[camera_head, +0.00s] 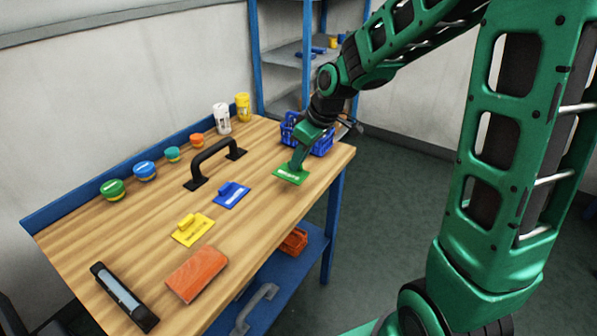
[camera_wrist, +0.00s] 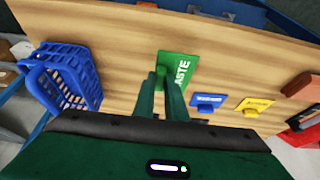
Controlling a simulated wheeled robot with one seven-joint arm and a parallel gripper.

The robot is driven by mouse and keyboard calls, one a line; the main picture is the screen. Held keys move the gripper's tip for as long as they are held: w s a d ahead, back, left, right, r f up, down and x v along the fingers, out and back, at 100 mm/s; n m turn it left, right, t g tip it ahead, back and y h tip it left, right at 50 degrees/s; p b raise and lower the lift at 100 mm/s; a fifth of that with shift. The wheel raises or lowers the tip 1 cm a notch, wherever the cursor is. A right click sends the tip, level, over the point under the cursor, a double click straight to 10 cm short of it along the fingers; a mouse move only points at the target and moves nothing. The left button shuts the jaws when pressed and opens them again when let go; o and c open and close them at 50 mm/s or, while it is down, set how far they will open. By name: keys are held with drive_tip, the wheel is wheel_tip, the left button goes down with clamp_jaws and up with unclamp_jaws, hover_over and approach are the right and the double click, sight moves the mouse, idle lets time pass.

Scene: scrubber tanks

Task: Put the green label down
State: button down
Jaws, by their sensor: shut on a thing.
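The green label (camera_head: 288,175) is a flat green plate with white lettering, at the right front edge of the wooden table (camera_head: 235,195). It also shows in the wrist view (camera_wrist: 177,66), where the letters "ASTE" can be read. The part between the fingertips is hidden. The plate is at or just above the table top; I cannot tell whether it touches.
A blue label (camera_head: 231,195) and a yellow label (camera_head: 193,229) lie left of the green one. A blue basket (camera_head: 308,135) stands behind my gripper. A black handle (camera_head: 213,163), several jars, an orange block (camera_head: 197,274) and a squeegee-like tool (camera_head: 124,297) are also on the table.

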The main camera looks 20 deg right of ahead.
sight(300, 172)
drive_tip(key=shift+d+f, duration=0.15)
drive_tip(key=shift+d, duration=0.1)
drive_tip(key=shift+f, duration=2)
drive_tip(key=c, duration=1.8)
unclamp_jaws()
drive_tip(key=v, duration=1.2)
drive_tip(key=s+d+f+m+g, duration=0.1)
drive_tip(key=s+d+m, duration=0.3)
drive_tip(key=s, duration=0.5)
drive_tip(key=s+d+f+m+g+h, duration=0.1)
drive_tip(key=s+d+m, duration=0.3)
drive_tip(key=s, duration=0.6)
drive_tip(key=s+d+m+g+h, duration=0.1)
drive_tip(key=s+d+m, duration=0.4)
drive_tip(key=s, duration=0.4)
drive_tip(key=shift+s+f+m+g, duration=0.15)
drive_tip(key=shift+f+m+g, duration=0.15)
drive_tip(key=shift+f+g, duration=0.1)
